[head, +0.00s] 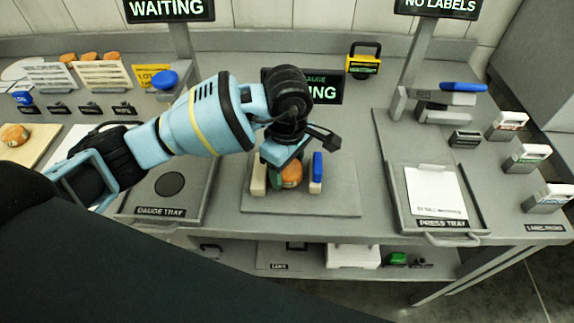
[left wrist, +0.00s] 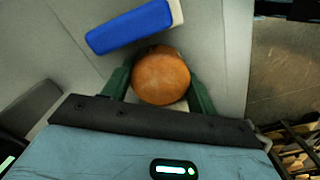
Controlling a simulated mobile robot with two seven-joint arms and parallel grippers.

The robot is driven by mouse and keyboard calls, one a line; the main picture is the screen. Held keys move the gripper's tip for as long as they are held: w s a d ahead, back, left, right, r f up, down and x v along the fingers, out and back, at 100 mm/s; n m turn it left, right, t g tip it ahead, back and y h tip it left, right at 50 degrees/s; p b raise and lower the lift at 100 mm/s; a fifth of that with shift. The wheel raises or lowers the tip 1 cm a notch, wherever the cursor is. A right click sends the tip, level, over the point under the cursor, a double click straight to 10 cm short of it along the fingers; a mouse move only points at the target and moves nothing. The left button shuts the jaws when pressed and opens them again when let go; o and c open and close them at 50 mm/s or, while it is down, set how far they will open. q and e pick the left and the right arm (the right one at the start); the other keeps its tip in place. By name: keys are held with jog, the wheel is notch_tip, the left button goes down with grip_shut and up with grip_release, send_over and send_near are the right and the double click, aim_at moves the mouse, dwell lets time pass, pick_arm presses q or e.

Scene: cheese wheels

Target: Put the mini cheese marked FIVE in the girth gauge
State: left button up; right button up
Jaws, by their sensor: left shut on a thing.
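My left gripper (head: 289,178) is shut on a small orange-brown round cheese (head: 292,173) at the girth gauge. In the left wrist view the cheese (left wrist: 160,76) sits between the two green fingers of the gripper (left wrist: 158,88). No number mark shows on it. The girth gauge (head: 338,199) is a grey plate with a cream block (head: 259,175) on the left and a blue-faced block (head: 317,170) on the right. The cheese is between these blocks; I cannot tell whether it rests on the gauge. The blue block also shows close by in the left wrist view (left wrist: 130,27). My right gripper is not in view.
The gauge tray (head: 148,211) stands left of the gauge and the press tray (head: 476,228) right of it. Another cheese (head: 14,135) lies on a board at far left. A sign (head: 325,94) stands behind the gauge, partly hidden by my arm.

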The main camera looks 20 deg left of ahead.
pick_arm(q)
jog(key=shift+f, duration=0.1)
jog(key=shift+f, duration=0.1)
jog(key=o, duration=1)
jog(key=shift+o, duration=0.2)
notch_tip(320, 180, up, 12)
jog(key=shift+r, duration=0.2)
